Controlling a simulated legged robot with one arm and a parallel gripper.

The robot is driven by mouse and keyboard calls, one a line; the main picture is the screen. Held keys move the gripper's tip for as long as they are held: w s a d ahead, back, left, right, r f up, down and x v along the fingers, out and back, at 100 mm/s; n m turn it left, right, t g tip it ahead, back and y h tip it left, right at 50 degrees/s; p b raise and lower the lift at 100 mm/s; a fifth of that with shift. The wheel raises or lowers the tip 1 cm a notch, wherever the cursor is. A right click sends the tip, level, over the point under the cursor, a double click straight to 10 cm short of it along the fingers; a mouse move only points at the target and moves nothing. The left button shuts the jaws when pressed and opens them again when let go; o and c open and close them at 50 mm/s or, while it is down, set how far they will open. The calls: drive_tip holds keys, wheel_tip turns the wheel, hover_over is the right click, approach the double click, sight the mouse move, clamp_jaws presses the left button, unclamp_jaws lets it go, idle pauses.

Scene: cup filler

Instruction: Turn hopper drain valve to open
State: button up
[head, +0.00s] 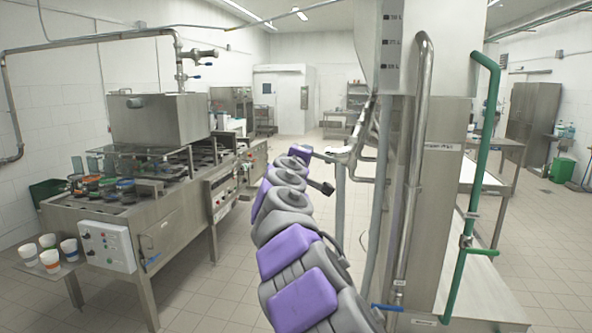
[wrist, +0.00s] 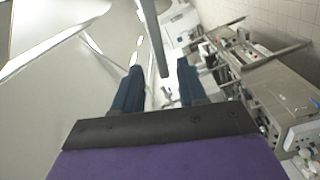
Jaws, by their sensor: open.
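My gripper (wrist: 158,82) is open in the wrist view, with two dark blue fingers apart and nothing held between them. A grey pole passes behind the gap. In the head view my arm reaches forward past the left side of a tall steel unit; the fingers are not clear there. A hopper (head: 389,45) with litre marks tops this unit. A blue valve handle (head: 387,307) sits low on its steel pipe, partly beside my arm. Another valve (head: 466,241) is on the green pipe. I cannot tell which is the hopper drain valve.
A filling machine (head: 165,210) with a steel tank (head: 158,118) and blue-handled valves (head: 205,54) stands at left. Several paper cups (head: 50,260) are on its side shelf. Steel pipes (head: 415,150) rise close to my arm. Tiled floor is free between machine and arm.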

drive_tip(key=v, duration=0.8)
drive_tip(key=shift+s+p, duration=0.3)
drive_tip(key=shift+p, duration=0.05)
